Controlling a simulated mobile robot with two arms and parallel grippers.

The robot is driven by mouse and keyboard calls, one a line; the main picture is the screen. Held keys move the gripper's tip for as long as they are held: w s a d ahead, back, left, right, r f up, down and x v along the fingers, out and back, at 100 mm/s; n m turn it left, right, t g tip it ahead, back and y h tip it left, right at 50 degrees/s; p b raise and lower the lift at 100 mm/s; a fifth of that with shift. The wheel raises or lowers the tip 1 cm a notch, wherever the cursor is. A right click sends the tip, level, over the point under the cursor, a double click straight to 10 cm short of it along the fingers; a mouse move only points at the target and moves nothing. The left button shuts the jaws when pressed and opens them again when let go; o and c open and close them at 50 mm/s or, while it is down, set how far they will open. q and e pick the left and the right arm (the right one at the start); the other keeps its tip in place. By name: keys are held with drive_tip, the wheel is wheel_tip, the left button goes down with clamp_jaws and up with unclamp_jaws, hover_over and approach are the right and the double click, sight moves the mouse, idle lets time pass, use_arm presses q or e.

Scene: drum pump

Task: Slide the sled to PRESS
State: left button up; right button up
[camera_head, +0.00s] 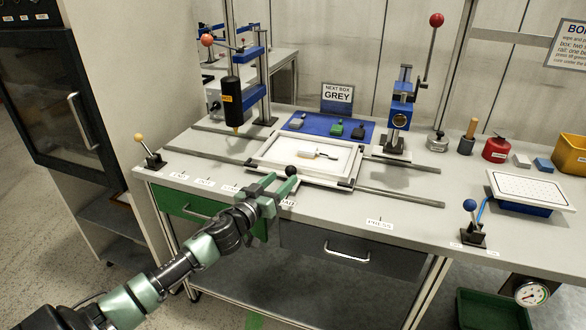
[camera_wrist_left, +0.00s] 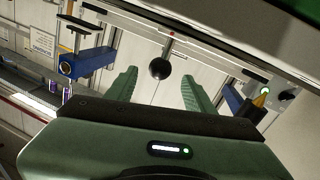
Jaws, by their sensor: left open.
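The sled (camera_head: 262,165) is a white tray holding a pale sheet with a small tool on it. It sits on two grey rails (camera_head: 402,197) near the middle of the bench, left of the PRESS label (camera_head: 380,224). A black ball knob (camera_head: 291,170) stands at its front edge. My left gripper (camera_head: 283,181) is open at this knob. In the left wrist view the knob (camera_wrist_left: 160,69) shows between the two green fingers (camera_wrist_left: 158,80), near their tips, with gaps on both sides. My right gripper is not in view.
A blue press (camera_head: 401,112) with a red-knobbed lever (camera_head: 436,20) stands behind the rails on the right. A black cylinder on a blue stand (camera_head: 231,97) is at left. The front rail is clear toward PRESS.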

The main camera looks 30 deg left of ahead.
sight(287, 174)
use_arm(q)
drive_tip(key=w, duration=0.2)
drive_tip(key=shift+w+r, duration=0.1)
drive_tip(key=shift+w, duration=0.25)
drive_tip(key=shift+w+a, duration=0.1)
drive_tip(key=shift+w, duration=1.5)
clamp_jaws()
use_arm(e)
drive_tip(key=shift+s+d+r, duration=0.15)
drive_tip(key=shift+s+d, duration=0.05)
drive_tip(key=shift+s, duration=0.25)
